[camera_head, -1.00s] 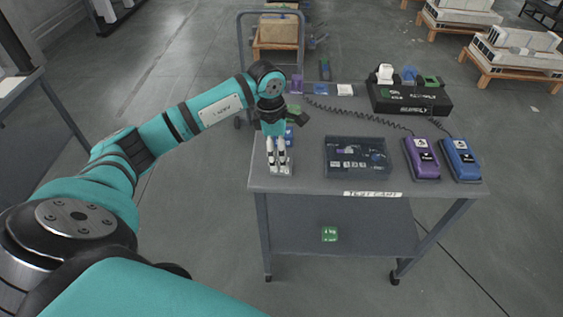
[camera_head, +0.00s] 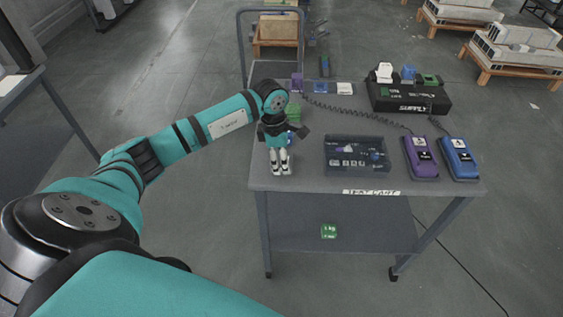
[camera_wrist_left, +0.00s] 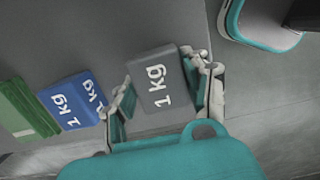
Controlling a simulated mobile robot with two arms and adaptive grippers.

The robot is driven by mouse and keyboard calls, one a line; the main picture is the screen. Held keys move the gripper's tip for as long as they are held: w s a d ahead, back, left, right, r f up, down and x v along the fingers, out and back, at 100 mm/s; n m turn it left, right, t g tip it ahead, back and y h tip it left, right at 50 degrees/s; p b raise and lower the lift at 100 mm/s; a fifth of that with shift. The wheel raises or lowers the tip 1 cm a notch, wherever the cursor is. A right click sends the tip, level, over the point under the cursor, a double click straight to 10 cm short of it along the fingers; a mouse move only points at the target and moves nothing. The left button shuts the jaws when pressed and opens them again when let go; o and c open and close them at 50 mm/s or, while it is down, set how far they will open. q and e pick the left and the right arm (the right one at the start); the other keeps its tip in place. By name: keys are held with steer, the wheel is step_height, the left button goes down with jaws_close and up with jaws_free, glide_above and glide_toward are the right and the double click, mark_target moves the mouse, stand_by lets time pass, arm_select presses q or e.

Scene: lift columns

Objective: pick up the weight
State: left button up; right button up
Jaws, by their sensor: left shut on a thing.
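The grey weight marked "1 kg" (camera_wrist_left: 160,80) sits between the fingers of my left gripper (camera_wrist_left: 162,92) in the left wrist view. The fingers are shut on its two sides. In the head view my left gripper (camera_head: 280,170) points down at the front left corner of the test cart (camera_head: 310,184). The weight is hard to make out there, and I cannot tell whether it touches the cart top. My right gripper is not in view.
A blue 1 kg weight (camera_wrist_left: 70,103) and a green weight (camera_wrist_left: 25,110) lie left of the grey one. On the cart are a dark tray (camera_head: 327,168), purple (camera_head: 420,165) and blue (camera_head: 459,165) devices, and a black supply box (camera_head: 400,102).

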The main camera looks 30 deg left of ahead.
arm_select(q)
jaws_close()
steer(key=shift+w+r, duration=0.1)
steer(key=shift+r, duration=0.15)
